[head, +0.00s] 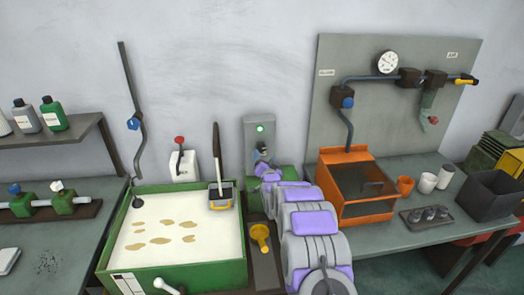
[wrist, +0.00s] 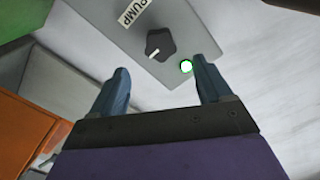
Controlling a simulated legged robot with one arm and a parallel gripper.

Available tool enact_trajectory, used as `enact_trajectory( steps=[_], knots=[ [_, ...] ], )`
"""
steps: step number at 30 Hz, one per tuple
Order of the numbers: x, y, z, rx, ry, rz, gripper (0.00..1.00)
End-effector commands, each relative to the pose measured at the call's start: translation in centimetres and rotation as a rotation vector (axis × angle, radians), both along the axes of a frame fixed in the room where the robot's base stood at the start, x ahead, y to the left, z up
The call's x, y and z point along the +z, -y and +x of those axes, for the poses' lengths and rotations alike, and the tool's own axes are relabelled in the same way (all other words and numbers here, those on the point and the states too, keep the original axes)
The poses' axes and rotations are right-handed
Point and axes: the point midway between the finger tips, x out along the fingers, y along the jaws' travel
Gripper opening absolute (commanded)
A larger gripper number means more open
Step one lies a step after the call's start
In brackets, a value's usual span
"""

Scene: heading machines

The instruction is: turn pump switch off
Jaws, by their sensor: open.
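The grey pump box (head: 256,127) is mounted at the wall behind the green tray, with its green lamp (head: 260,128) lit. In the wrist view the box face (wrist: 185,25) carries a PUMP label (wrist: 133,11), a dark rotary switch (wrist: 160,45) with a white pointer mark, and the lit lamp (wrist: 186,67). My gripper (wrist: 162,72) is open and empty. Its two blue fingers point at the box, with the switch ahead of the gap between them and apparently not touched. In the head view my gripper (head: 263,153) hides the switch.
An orange machine (head: 345,155) stands close on the right. A panel with gauge (head: 388,62) and pipes rises behind it.

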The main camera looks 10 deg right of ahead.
Motion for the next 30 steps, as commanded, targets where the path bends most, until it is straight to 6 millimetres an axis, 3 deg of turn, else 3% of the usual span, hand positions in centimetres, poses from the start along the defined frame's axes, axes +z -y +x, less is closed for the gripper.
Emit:
enact_trajectory(
  steps=[18,30],
  knots=[
    [0.0,0.0,5.8,0.000,0.004,0.000,0.78],
    [0.1,0.0,7.7,0.000,0.002,0.000,0.78]
  ],
)
